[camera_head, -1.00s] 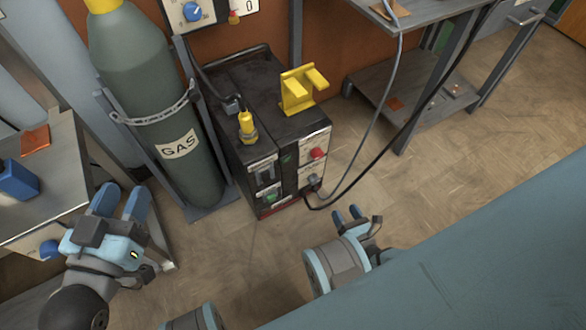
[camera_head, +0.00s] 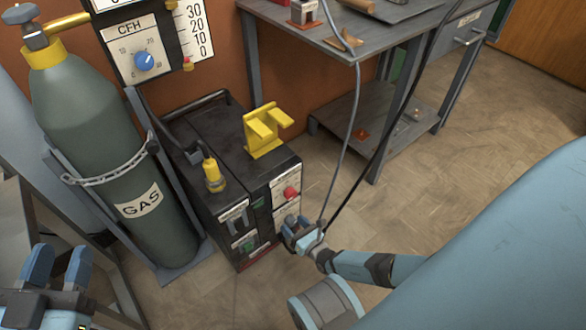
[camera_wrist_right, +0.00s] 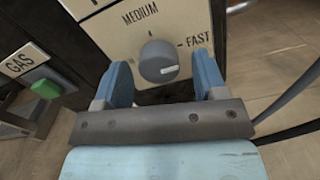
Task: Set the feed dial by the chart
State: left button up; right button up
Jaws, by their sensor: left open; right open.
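The grey feed dial (camera_wrist_right: 159,62) is on a cream panel marked MEDIUM above and FAST at the right in the right wrist view. Its white mark sits at the lower right of its face, below the FAST line. My right gripper (camera_wrist_right: 161,66) is open, one finger on each side of the dial; contact is not clear. In the head view my right gripper (camera_head: 297,230) is at the front of the black machine (camera_head: 190,135) and hides much of the dial. My left gripper (camera_head: 58,262) is open and empty at the lower left. I cannot make out a chart.
A GAS cylinder (camera_head: 95,150) stands left of the machine. A CFH panel (camera_head: 135,50) with a blue knob hangs behind. A yellow bracket (camera_head: 265,130) sits on the machine. Cables hang close to my right gripper. A green button (camera_wrist_right: 46,88) is left of the dial panel.

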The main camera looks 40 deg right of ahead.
jog(key=shift+w, duration=0.35)
jog(key=c, duration=0.9)
